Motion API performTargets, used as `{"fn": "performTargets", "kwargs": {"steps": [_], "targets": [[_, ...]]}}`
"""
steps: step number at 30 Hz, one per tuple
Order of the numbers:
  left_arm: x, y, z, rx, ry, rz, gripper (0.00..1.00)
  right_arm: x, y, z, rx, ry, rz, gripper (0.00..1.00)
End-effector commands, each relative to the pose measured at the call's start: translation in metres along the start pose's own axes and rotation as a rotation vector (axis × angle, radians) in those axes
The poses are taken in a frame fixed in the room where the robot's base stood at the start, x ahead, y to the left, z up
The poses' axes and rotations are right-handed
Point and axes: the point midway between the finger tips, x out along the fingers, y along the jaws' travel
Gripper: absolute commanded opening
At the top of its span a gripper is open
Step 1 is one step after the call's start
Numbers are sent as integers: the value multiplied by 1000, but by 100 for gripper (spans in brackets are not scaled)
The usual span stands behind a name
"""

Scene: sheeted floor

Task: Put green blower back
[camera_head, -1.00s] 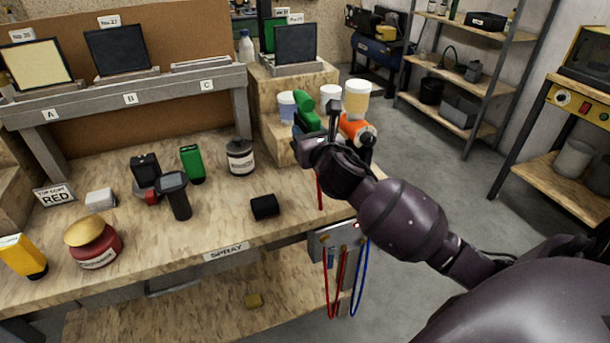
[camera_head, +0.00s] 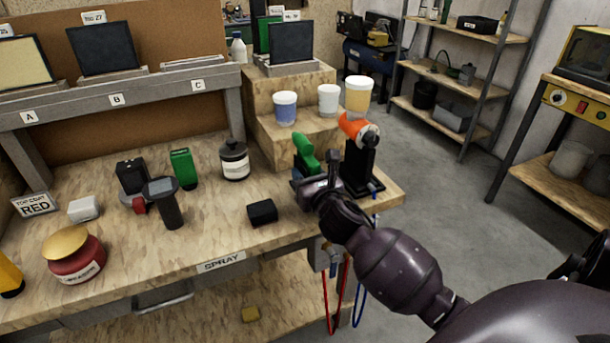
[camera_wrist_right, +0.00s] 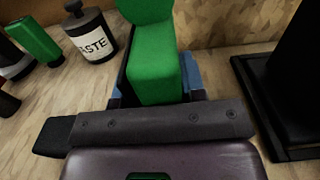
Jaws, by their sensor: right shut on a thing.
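The green blower (camera_head: 306,155) is at the right end of the workbench (camera_head: 225,215), beside the black stand. My right gripper (camera_head: 312,187) is shut on it, low over the bench top. In the right wrist view the green blower (camera_wrist_right: 153,70) stands up ahead of the gripper (camera_wrist_right: 155,115), with blue parts at its sides. The gripper hides its lower part, so I cannot tell whether it touches the bench. My left gripper is not in view.
An orange tool (camera_head: 357,128) sits on the black stand (camera_head: 358,170) just right of the blower. Cups, including a blue-white one (camera_head: 285,108), stand on the wooden step behind.

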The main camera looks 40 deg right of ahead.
Motion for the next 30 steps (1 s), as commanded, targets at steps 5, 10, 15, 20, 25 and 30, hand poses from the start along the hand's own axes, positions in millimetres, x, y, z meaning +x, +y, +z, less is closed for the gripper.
{"fn": "performTargets", "kwargs": {"steps": [5,10,15,20,25,30], "targets": [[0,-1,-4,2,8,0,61,0,0,2,0,-4,0,29],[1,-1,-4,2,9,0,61,0,0,-1,0,-1,0,47],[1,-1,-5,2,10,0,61,0,0,-1,0,-1,0,63],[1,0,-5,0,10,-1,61,0,0,-1,0,-1,0,63],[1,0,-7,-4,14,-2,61,-3,0,3,0,-2,0,63],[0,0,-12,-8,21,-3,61,-26,-1,3,-1,-1,-1,63]]}}
